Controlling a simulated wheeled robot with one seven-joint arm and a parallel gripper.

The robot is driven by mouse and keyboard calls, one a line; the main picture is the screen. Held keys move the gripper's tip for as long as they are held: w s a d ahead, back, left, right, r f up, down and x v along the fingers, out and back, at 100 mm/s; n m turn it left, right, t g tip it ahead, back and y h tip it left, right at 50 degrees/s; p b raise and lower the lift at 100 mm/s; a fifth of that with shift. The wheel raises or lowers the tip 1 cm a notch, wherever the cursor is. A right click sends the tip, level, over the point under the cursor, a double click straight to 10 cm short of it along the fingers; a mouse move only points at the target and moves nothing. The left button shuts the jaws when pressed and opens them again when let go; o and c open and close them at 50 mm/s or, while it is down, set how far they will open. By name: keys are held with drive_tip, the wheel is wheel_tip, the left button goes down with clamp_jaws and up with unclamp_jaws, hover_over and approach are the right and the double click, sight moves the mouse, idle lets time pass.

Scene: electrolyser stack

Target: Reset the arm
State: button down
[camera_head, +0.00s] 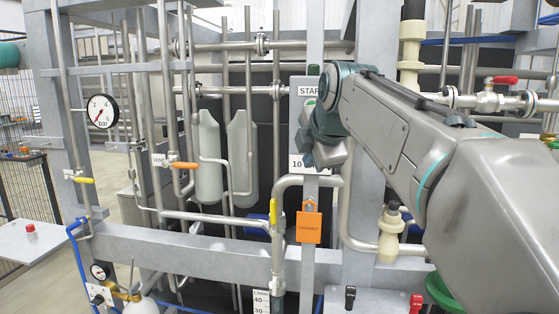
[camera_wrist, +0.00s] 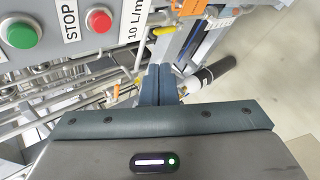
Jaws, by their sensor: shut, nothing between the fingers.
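My arm reaches in from the right in the head view, with its wrist folded in front of the grey control box (camera_head: 298,84) marked START. My gripper (camera_head: 306,150) points at the lower part of that box and partly hides it. In the wrist view my gripper (camera_wrist: 159,70) has its two dark fingers side by side, touching and empty. The wrist view shows the box's green button (camera_wrist: 22,35), its red button (camera_wrist: 99,20) and a STOP label between them. I cannot tell the exact gap between fingertips and box.
Steel pipes surround the arm. An orange-handled valve (camera_head: 185,165) and a pressure gauge (camera_head: 102,111) are left. A red-handled valve (camera_head: 505,79) is at upper right.

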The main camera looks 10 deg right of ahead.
drive_tip(key=s+f+m+g, duration=0.3)
drive_tip(key=s+f+m, duration=0.7)
drive_tip(key=f, duration=0.5)
drive_tip(key=s+f+m+g, duration=0.3)
drive_tip(key=s+f+m, duration=0.7)
drive_tip(key=s+f, duration=0.4)
drive_tip(key=shift+s+d+f+h, duration=0.25)
drive_tip(key=shift+f+h, duration=0.15)
drive_tip(key=shift+f, duration=0.5)
